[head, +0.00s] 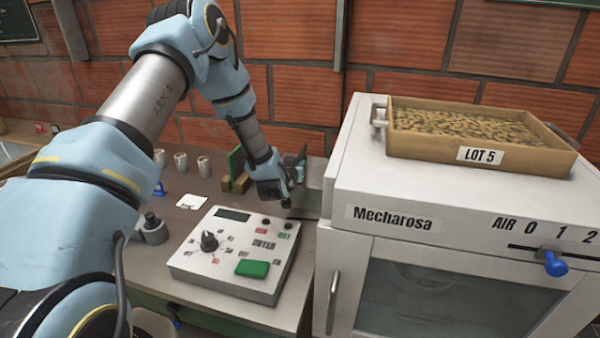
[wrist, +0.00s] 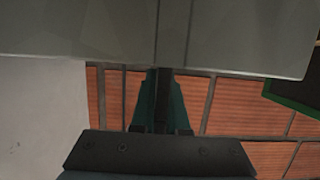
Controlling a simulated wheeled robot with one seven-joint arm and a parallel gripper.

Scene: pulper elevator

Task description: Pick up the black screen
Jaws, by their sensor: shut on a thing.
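My gripper (head: 290,186) is low over the back of the bench, beside the white cabinet. In the wrist view its two dark teal fingers (wrist: 161,105) are close together, with a narrow dark strip between them. The gripper is shut on a thin thing, which I take to be the black screen. A dark upright piece (head: 301,160) shows at the gripper in the head view; the fingers and wrist hide much of this spot, so its outline is unclear. A green screen (head: 235,162) stands upright by wooden blocks (head: 240,184), left of the gripper.
A control box (head: 235,255) with a knob and green button is in front of the gripper. The white cabinet (head: 370,190), carrying a LOT 5 tray (head: 560,158), stands close on the right. Grey metal (head: 314,182) is behind the gripper; a grey surface (wrist: 80,30) crosses the wrist view.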

